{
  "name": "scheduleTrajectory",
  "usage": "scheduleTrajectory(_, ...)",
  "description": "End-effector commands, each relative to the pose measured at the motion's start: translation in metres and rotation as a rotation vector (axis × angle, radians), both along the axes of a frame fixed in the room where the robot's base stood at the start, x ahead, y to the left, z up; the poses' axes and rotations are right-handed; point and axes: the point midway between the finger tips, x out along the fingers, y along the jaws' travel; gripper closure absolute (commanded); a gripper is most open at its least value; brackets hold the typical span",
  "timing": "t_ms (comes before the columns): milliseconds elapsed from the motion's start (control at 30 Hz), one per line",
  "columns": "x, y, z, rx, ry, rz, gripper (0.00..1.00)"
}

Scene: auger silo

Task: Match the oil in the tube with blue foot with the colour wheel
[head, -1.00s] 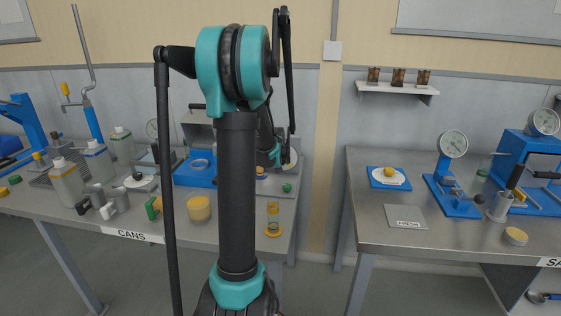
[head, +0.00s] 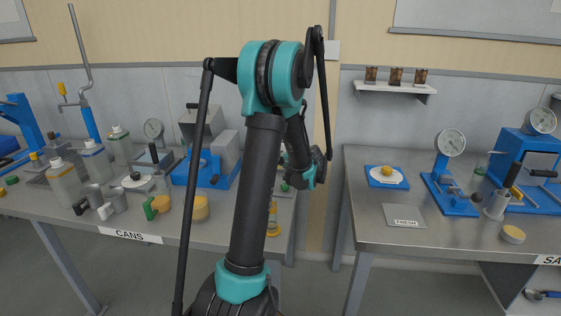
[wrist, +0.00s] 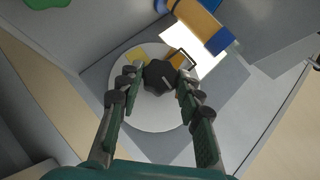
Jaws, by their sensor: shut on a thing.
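In the wrist view, my gripper (wrist: 158,80) is shut on the black knob (wrist: 157,73) at the middle of the pale colour wheel (wrist: 160,115). Yellow patches show near the wheel's upper edge. The tube with blue foot (wrist: 219,41) lies slantwise in this picture above the wheel, with amber oil (wrist: 196,17) inside. A bright white panel (wrist: 204,58) shows behind the tube, close to the wheel's edge. In the head view my arm hides the wheel, this tube and my fingers.
Another tube, with a yellow foot (head: 273,232), stands at the left bench's right end, partly behind my arm. Bottles (head: 64,180), cans and a blue-based device (head: 190,172) crowd that bench. A gap separates it from the right bench (head: 360,222). A green object (wrist: 47,3) shows in the wrist view.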

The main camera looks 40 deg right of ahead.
Motion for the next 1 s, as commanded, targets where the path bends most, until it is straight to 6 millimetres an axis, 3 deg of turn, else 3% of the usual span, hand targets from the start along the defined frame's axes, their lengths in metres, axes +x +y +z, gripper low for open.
scheduleTrajectory(400,-0.0016,-0.0020,-0.0029,0.131,-0.164,-0.002,0.94)
scheduleTrajectory(1000,-0.0013,-0.0013,-0.0031,0.153,-0.189,-0.001,0.94)
